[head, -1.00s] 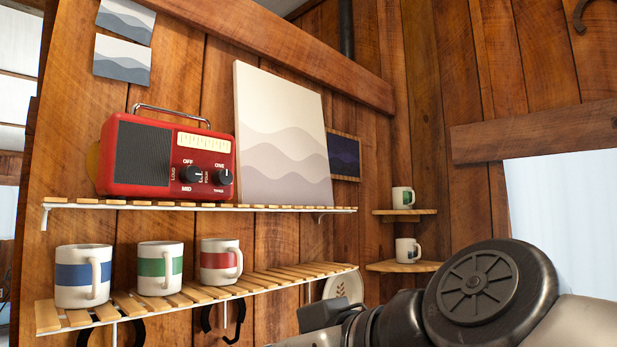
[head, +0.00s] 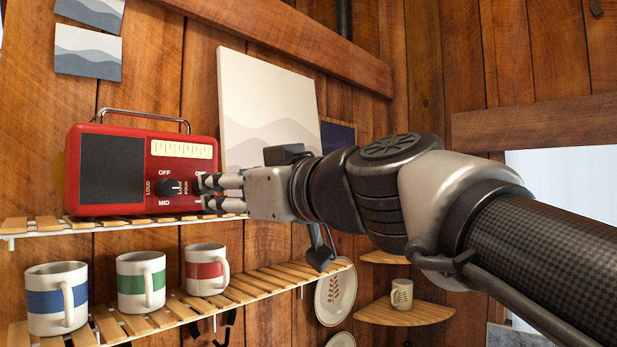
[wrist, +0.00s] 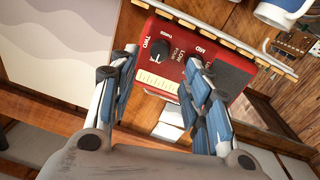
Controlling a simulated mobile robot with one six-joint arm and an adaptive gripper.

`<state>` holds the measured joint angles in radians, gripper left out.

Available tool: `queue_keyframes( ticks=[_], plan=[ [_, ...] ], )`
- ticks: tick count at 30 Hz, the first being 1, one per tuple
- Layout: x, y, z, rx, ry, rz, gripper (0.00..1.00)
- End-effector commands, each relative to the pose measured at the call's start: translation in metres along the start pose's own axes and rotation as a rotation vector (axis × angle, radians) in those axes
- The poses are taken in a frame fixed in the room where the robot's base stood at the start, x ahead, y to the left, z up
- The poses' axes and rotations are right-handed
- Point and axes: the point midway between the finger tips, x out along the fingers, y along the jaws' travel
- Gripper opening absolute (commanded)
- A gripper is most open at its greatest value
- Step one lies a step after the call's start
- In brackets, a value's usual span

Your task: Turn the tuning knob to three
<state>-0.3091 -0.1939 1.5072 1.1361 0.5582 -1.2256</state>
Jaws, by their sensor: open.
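A red radio (head: 125,163) stands on the upper slatted shelf. Its volume knob (head: 170,188), marked OFF, MID and LOUD, shows just left of my fingertips in the head view. The tuning knob (wrist: 159,51) is black and shows between my fingers in the wrist view, near the words TWO and THREE. In the head view my fingers hide it. I cannot tell where its pointer stands. My gripper (head: 208,191) is open and empty in front of the radio's right side. It also shows in the wrist view (wrist: 163,60), where the right finger partly covers the volume knob area.
A pale wave-patterned canvas (head: 265,105) leans right of the radio, close behind my gripper. Blue (head: 57,298), green (head: 141,279) and red (head: 206,269) banded mugs stand on the lower shelf (head: 270,284). A corner shelf (head: 403,311) holds another mug.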

Motion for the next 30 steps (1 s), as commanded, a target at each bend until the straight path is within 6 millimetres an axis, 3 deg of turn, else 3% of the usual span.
queue_keyframes(
  ticks=[6,12,23,30],
  plan=[
    [0.043,-0.001,-0.001,0.001,-0.002,-0.003,0.44],
    [0.062,0.000,0.000,0.001,-0.001,-0.001,0.44],
    [0.066,0.000,0.001,0.000,0.000,0.001,0.44],
    [0.066,0.000,0.000,0.000,-0.001,0.001,0.28]
  ],
)
